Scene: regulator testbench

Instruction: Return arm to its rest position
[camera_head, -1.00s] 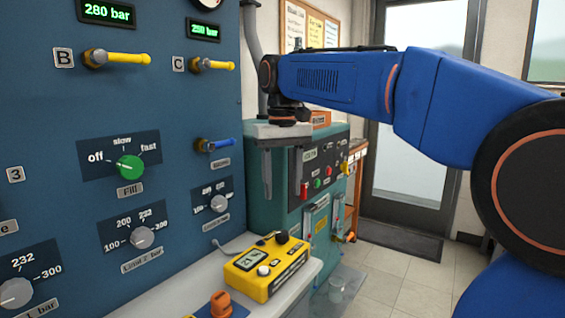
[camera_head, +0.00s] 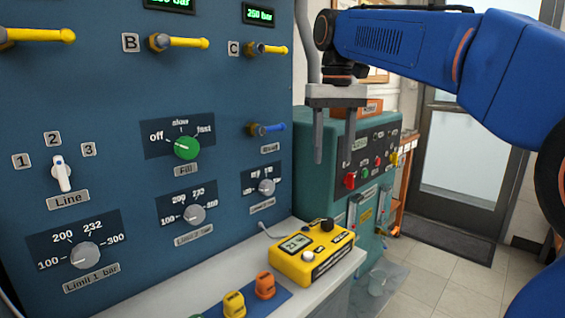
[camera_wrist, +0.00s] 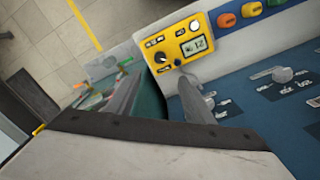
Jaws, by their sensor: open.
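My blue arm (camera_head: 400,42) reaches in from the right in the head view. My gripper (camera_head: 333,163) hangs from its end with two grey fingers pointing down, apart and with nothing between them. It is in front of the teal cabinet and to the right of the blue panel. In the wrist view my gripper (camera_wrist: 160,100) shows its two fingers spread, with the yellow device beyond them.
The blue panel (camera_head: 100,120) carries yellow levers, a green Fill knob (camera_head: 186,148) and grey limit knobs. A yellow meter (camera_head: 312,252) sits on the white bench (camera_head: 190,288) beside orange and yellow caps. The teal cabinet (camera_head: 318,200) stands behind my gripper. Floor (camera_head: 450,275) is clear at right.

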